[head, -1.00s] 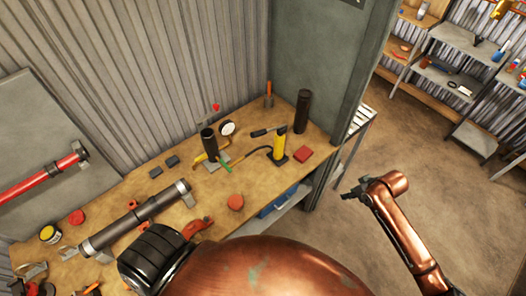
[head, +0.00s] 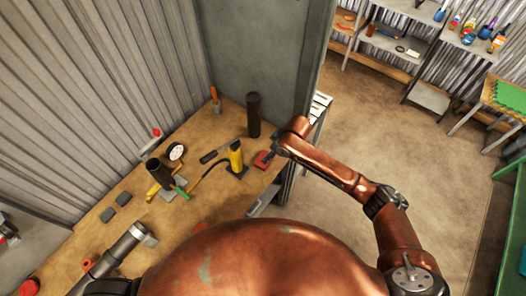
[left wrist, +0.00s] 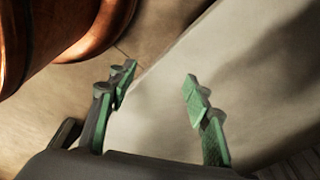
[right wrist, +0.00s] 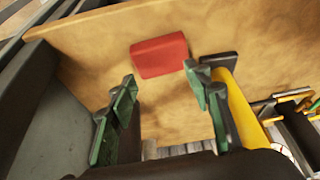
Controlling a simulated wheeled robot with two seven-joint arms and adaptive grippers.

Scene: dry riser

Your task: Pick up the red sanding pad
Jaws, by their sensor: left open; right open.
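The red sanding pad (right wrist: 160,55) is a small red block lying flat on the wooden workbench. In the head view the pad (head: 262,160) is near the bench's right end, partly hidden by my right gripper. My right gripper (right wrist: 158,92) is open and empty, with the pad beyond its fingertips and roughly between them in the right wrist view. In the head view the right gripper (head: 272,154) is over the bench edge at the pad. My left gripper (left wrist: 160,80) is open and empty above a pale surface.
A yellow hand pump (head: 236,157) stands close to the left of the pad. A black cylinder (head: 254,116) stands behind it. A gauge (head: 176,151) and a dark upright tube (head: 158,172) are further left. Open floor (head: 340,230) lies to the right of the bench.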

